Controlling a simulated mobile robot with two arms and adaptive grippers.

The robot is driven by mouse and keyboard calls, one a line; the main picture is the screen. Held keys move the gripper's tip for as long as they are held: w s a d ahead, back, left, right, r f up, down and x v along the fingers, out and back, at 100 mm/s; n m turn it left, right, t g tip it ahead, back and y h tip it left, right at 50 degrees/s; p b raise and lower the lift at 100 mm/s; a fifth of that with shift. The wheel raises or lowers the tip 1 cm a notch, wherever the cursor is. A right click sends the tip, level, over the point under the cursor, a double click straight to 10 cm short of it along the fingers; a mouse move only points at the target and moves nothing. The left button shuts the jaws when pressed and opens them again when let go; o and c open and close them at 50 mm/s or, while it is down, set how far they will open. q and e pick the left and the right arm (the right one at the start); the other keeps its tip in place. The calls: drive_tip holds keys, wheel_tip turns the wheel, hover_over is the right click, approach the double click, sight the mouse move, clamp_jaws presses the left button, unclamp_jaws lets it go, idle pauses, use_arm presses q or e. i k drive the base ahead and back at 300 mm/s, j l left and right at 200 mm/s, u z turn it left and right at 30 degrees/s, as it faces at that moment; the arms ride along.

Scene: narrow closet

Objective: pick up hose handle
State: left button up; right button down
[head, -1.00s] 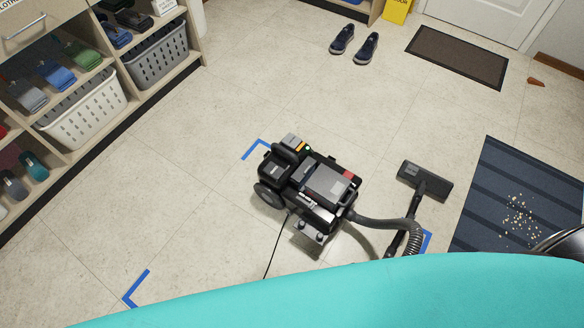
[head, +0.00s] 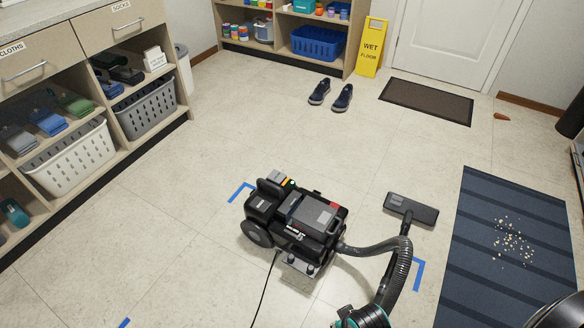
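The vacuum cleaner (head: 297,222), black and grey, stands on the floor in the middle of the head view. Its ribbed grey hose (head: 398,262) leaves the right side and curves down toward the bottom edge. The flat black floor head (head: 411,209) lies to the right, with a dark wand running down from it beside the hose. The hose handle cannot be made out clearly; the lower end of the hose and wand is covered by a round black and teal part (head: 366,317), perhaps of my arm. I see no gripper fingers of either hand.
A striped blue mat (head: 478,205) with crumbs (head: 512,240) lies at the right. Shelving with baskets (head: 72,160) lines the left. Shoes (head: 342,98), a brown doormat (head: 428,102) and a yellow wet-floor sign (head: 372,47) are at the back. The floor left of the vacuum is mostly clear.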

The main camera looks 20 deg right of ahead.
sight(385, 280)
drive_tip(key=z, duration=2.65)
drive_tip(key=k+j+z, duration=0.4)
drive_tip(key=k, duration=0.2)
drive_tip(key=k+j, duration=0.1)
drive_tip(key=k, duration=0.45)
